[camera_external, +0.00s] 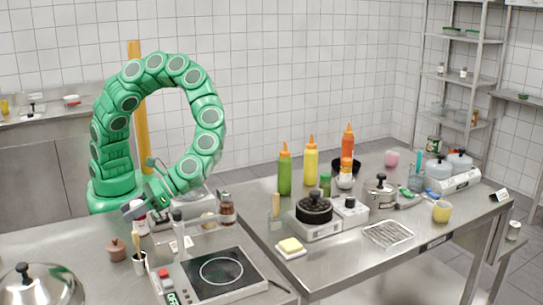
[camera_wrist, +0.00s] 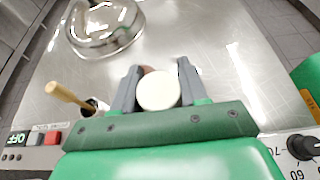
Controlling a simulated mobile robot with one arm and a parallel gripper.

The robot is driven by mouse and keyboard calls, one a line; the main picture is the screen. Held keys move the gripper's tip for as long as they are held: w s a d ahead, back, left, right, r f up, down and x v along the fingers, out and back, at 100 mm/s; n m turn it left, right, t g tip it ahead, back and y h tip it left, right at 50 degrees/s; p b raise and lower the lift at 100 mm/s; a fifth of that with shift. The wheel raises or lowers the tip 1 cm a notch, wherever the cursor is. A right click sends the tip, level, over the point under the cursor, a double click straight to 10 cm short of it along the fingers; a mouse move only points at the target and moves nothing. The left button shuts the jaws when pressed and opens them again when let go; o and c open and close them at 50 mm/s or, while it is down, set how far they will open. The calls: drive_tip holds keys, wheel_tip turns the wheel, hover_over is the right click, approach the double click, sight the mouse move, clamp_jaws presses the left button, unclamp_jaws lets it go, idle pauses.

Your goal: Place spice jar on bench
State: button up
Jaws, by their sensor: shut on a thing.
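The spice jar (camera_external: 141,224) has a white lid and a dark red body in the external view. My gripper (camera_external: 135,209) is shut on it near its top, at the end of my green curved arm. In the wrist view the round cream-white lid (camera_wrist: 158,91) sits between the two grey fingers of my gripper (camera_wrist: 157,80), and the lid hides the jar's body. The steel bench (camera_external: 75,252) spreads below and around the jar; its bare top also shows in the wrist view (camera_wrist: 190,35). I cannot tell whether the jar's base touches the bench.
A steel dome (camera_external: 42,288) is at front left, an induction hob (camera_external: 222,273) at right. Bare bench lies between dome and pot.

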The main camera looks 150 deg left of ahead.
drive_tip(key=shift+f, duration=1.35)
drive_tip(key=o, duration=1.1)
drive_tip(key=shift+o, duration=0.2)
drive_tip(key=v, duration=1.2)
